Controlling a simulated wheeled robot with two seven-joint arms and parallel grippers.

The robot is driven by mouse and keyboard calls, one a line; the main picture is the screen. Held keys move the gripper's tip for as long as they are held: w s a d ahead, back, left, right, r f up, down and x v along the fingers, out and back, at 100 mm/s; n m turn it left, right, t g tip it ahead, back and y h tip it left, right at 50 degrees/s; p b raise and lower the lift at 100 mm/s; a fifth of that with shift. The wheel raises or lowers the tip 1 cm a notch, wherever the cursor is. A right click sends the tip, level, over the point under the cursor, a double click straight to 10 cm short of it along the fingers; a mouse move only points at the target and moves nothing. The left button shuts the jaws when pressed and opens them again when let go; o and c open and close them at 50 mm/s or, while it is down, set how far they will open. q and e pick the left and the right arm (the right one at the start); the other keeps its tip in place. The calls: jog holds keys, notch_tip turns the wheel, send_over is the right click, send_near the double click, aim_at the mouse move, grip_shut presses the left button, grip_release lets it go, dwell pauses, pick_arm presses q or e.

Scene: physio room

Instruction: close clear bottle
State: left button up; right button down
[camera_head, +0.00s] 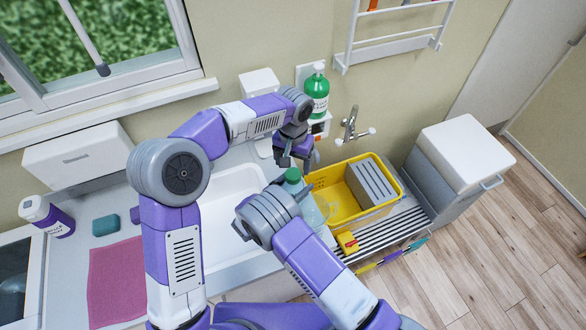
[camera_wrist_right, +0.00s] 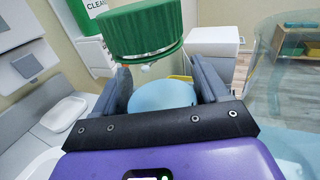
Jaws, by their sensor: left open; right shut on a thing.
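The clear bottle (camera_head: 313,213) stands at the right side of the sink, with pale bluish contents that also show between my right fingers in the right wrist view (camera_wrist_right: 163,96). My right gripper (camera_head: 284,194) is shut on it from the left, partly hiding it. The green cap (camera_head: 293,175) is above the bottle; in the right wrist view it looms large and slightly tilted (camera_wrist_right: 145,28) over the fingers. I cannot tell whether it is seated on the neck. My left gripper (camera_head: 297,161) is open just above the cap, fingers pointing down.
A yellow crate (camera_head: 330,211) with a grey block stands right of the bottle on a ribbed drainer. A green pump bottle (camera_head: 317,95) and a tap (camera_head: 352,125) are behind. The white sink (camera_head: 225,255) is left.

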pick_arm(q)
notch_tip(320, 180, up, 7)
dwell(0.3)
jog(key=shift+r, duration=0.1)
pick_arm(e)
grip_release()
pick_arm(q)
jog(key=shift+f+b, duration=0.55)
jog(key=shift+f, duration=0.05)
pick_arm(e)
jog(key=v, duration=0.7)
jog(key=shift+s+a, duration=0.25)
